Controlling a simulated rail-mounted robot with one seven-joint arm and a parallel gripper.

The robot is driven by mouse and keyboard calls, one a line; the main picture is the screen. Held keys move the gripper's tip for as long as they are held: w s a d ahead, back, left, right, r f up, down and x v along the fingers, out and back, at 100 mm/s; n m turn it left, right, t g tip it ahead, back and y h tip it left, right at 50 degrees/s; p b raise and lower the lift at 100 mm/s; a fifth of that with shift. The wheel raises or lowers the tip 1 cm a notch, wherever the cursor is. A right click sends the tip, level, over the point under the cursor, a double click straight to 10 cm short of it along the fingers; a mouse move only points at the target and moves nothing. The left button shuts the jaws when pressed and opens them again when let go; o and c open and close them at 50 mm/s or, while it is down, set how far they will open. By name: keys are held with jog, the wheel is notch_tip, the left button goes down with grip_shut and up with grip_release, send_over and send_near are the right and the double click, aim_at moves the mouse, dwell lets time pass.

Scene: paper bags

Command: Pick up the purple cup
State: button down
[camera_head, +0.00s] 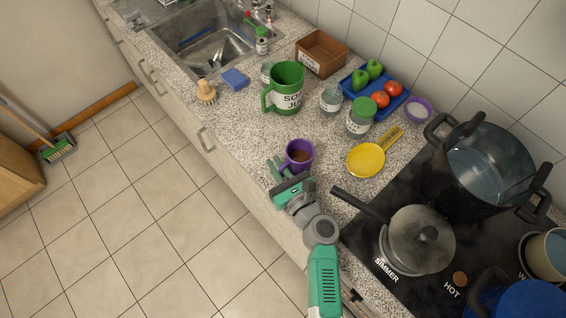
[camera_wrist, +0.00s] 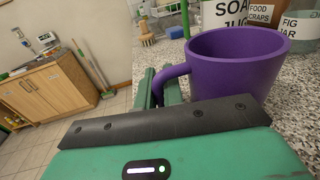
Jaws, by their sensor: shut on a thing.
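The purple cup (camera_head: 298,155) stands upright at the counter's front edge, with something brown inside it. In the wrist view the cup (camera_wrist: 238,62) is close, at the right of my gripper, with its handle toward the left. My green gripper (camera_head: 278,172) is at the cup's left side in the head view. In the wrist view the fingers of my gripper (camera_wrist: 158,88) are shut on the handle. The handle's lower part is hidden behind the gripper body. I cannot tell whether the cup's base touches the counter.
Open floor lies left of the counter.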

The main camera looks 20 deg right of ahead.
jog(key=r, duration=0.1)
jog(key=r+p, duration=0.1)
jog(key=r, duration=0.1)
jog(key=shift+s+a+r, duration=0.1)
jog(key=shift+a+r, duration=0.1)
jog(key=shift+a, duration=0.1)
jog(key=s+a, duration=0.2)
jog(key=a, duration=0.5)
jog(key=s+a+r, duration=0.1)
jog(key=s+a, duration=0.2)
jog(key=a, duration=0.4)
jog(key=shift+a, duration=0.25)
